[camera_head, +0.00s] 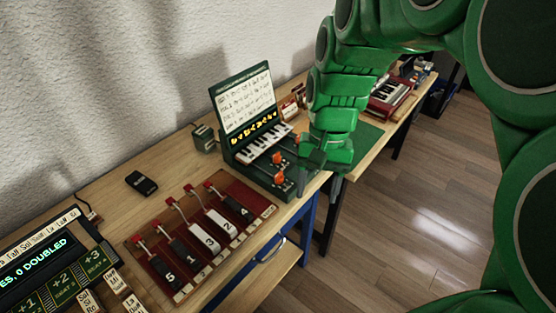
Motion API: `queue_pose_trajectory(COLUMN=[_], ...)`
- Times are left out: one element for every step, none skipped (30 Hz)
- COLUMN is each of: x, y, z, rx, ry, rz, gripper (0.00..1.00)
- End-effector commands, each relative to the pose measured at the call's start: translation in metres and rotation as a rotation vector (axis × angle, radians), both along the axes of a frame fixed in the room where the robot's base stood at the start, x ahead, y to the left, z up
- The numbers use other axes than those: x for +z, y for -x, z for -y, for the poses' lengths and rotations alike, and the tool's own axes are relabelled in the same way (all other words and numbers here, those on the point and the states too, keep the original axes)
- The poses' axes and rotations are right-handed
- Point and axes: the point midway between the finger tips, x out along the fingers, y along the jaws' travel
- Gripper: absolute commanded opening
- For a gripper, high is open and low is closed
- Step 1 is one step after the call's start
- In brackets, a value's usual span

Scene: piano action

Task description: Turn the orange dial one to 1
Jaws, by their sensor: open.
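A small green keyboard box (240,147) with a sheet of written notes stands on the wooden table. Two orange dials sit at the right end of its front: an upper one (278,158) and a lower one (279,177). Their markings are too small to read, so I cannot tell which is dial one or where each points. My gripper (328,172) is open, to the right of the dials and apart from them in the picture.
A red board with several numbered levers (203,233) lies in front of the box. A black device (141,183) and a dark display panel (45,265) are at left. A red keyboard (390,95) is behind my arm. The table's edge is close to the dials.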

Motion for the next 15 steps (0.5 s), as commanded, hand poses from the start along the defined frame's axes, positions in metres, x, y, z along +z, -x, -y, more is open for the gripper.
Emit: queue_pose_trajectory(x=[-0.002,-0.002,-0.004,-0.006,-0.007,-0.009,-0.010,-0.012,-0.014,-0.016,-0.018,-0.020,-0.023,-0.026,-0.029], y=[-0.012,-0.018,-0.027,-0.033,-0.039,-0.047,-0.053,-0.060,-0.069,-0.075,-0.081,-0.089,-0.094,-0.101,-0.109], z=[-0.002,-0.003,-0.005,-0.006,-0.007,-0.008,-0.010,-0.011,-0.012,-0.013,-0.014,-0.016,-0.017,-0.018,-0.019], rx=[-0.017,-0.028,-0.043,-0.055,-0.066,-0.081,-0.093,-0.104,-0.122,-0.133,-0.146,-0.162,-0.173,-0.186,-0.203], ry=[-0.004,-0.006,-0.008,-0.010,-0.011,-0.013,-0.015,-0.018,-0.020,-0.022,-0.024,-0.027,-0.029,-0.030,-0.031], rz=[-0.006,-0.007,-0.012,-0.016,-0.020,-0.025,-0.028,-0.031,-0.036,-0.039,-0.042,-0.048,-0.053,-0.057,-0.062], gripper=[0.57,0.57,0.57,0.57,0.57,0.57,0.57,0.57,0.57,0.57,0.57,0.57,0.57,0.57,0.57])
